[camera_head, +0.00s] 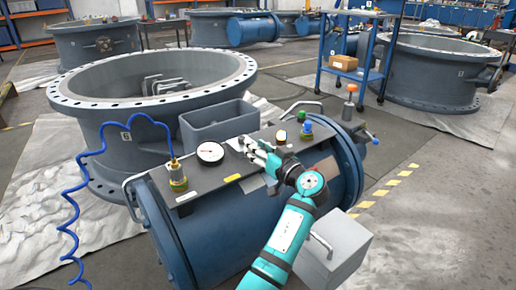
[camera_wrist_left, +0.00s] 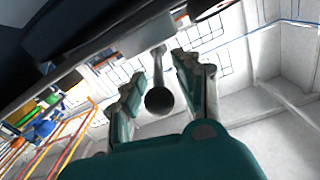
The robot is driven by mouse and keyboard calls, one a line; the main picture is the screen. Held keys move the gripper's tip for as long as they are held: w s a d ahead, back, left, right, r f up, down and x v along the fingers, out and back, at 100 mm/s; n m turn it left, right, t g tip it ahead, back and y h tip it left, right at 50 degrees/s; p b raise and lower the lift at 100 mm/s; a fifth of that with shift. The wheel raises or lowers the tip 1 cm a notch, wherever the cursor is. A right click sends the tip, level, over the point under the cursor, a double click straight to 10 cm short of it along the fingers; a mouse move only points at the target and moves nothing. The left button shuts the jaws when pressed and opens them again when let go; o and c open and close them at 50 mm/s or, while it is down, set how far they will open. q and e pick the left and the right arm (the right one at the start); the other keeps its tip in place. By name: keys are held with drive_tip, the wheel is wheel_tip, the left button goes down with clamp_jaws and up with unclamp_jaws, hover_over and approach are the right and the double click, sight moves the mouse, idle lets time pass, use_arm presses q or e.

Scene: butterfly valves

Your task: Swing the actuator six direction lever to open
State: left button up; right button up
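The blue actuator cylinder (camera_head: 215,225) lies in front of the grey valve ring marked 6 (camera_head: 126,136). A dark panel (camera_head: 225,175) on top carries a white round gauge (camera_head: 210,153). My left gripper (camera_head: 253,148) is over this panel, right of the gauge. In the left wrist view a lever with a dark ball end (camera_wrist_left: 158,101) hangs between the two fingers of my left gripper (camera_wrist_left: 165,78). The fingers are apart, with gaps visible beside the ball. In the head view the lever is hidden or too small to make out. My right gripper is not in view.
A brass fitting with a coiled blue hose (camera_head: 177,176) stands at the panel's left end. A grey box (camera_head: 335,250) sits at the front right. A blue cart (camera_head: 352,65) stands behind.

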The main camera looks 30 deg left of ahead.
use_arm(q)
wheel_tip(320, 180, up, 10)
drive_tip(key=shift+f, duration=0.1)
idle(0.4)
